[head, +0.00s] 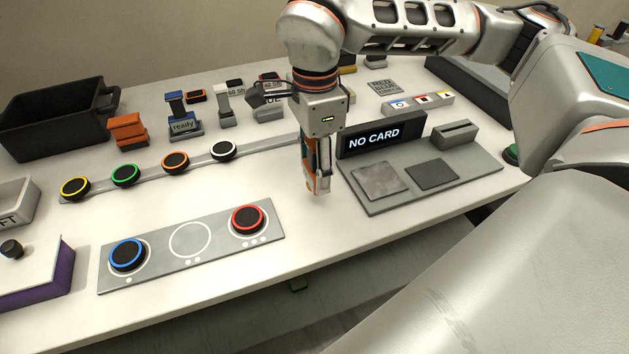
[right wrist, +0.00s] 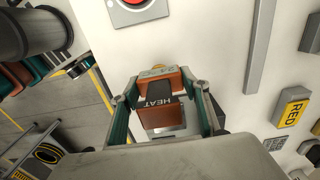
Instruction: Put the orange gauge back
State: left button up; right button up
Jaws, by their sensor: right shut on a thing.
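My right gripper (head: 317,176) points down over the white table, just left of the NO CARD display. It is shut on an orange block with a dark face reading HEAT, which I take as the orange gauge (right wrist: 160,82). In the right wrist view, the fingers (right wrist: 162,98) stand on either side of it. In the head view it is mostly hidden by the fingers. Another orange piece (head: 127,130) stands at the back left, beside a blue piece on a grey stand marked ready (head: 185,127). My left gripper is not in view.
A grey panel (head: 190,270) carries a blue-ringed and a red-ringed puck, with an empty circle between. Several ringed pucks lie along a strip (head: 200,160). A black bin (head: 55,120) stands back left. The grey card station (head: 420,185) is close right of my gripper.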

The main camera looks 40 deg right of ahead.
jog(key=shift+f, duration=1.9)
jog(key=shift+f, duration=0.2)
jog(key=o, duration=1)
notch_tip(320, 180, up, 12)
jog(key=shift+r+p, duration=0.2)
jog(key=shift+p, duration=0.3)
jog(key=shift+s, duration=0.15)
